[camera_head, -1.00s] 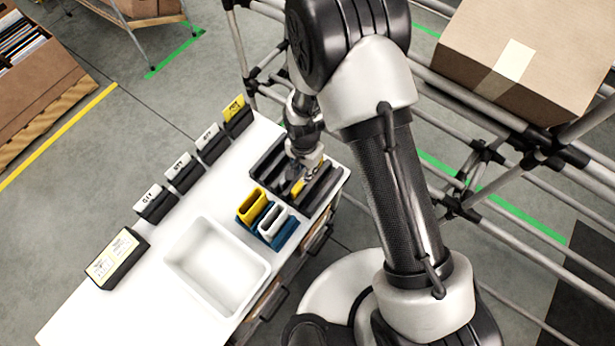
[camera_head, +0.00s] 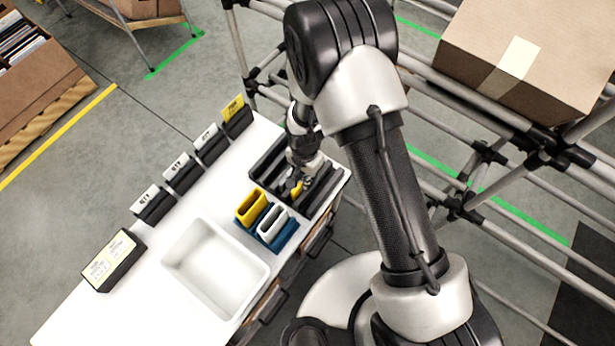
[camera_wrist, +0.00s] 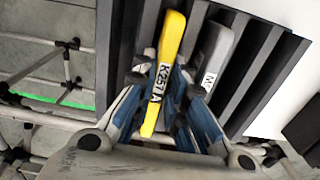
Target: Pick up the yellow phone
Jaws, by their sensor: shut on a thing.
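The yellow phone (camera_wrist: 170,50) is a slim yellow bar with a black-on-white label. It stands on edge in a dark slotted rack (camera_wrist: 262,60). In the wrist view it runs between the two fingers of my gripper (camera_wrist: 163,82), which is shut on it. A grey phone (camera_wrist: 213,52) stands close on its right, beside the right finger. In the head view my gripper (camera_head: 299,182) is over the rack (camera_head: 322,196) at the table's right end, and a small part of the yellow phone (camera_head: 296,189) shows below it; the rest is hidden by the gripper.
A white bin (camera_head: 217,268) is nearer the front. Black label holders (camera_head: 183,172) line the back edge. Metal pipe racking (camera_head: 480,190) with a carton (camera_head: 525,60) stands at right.

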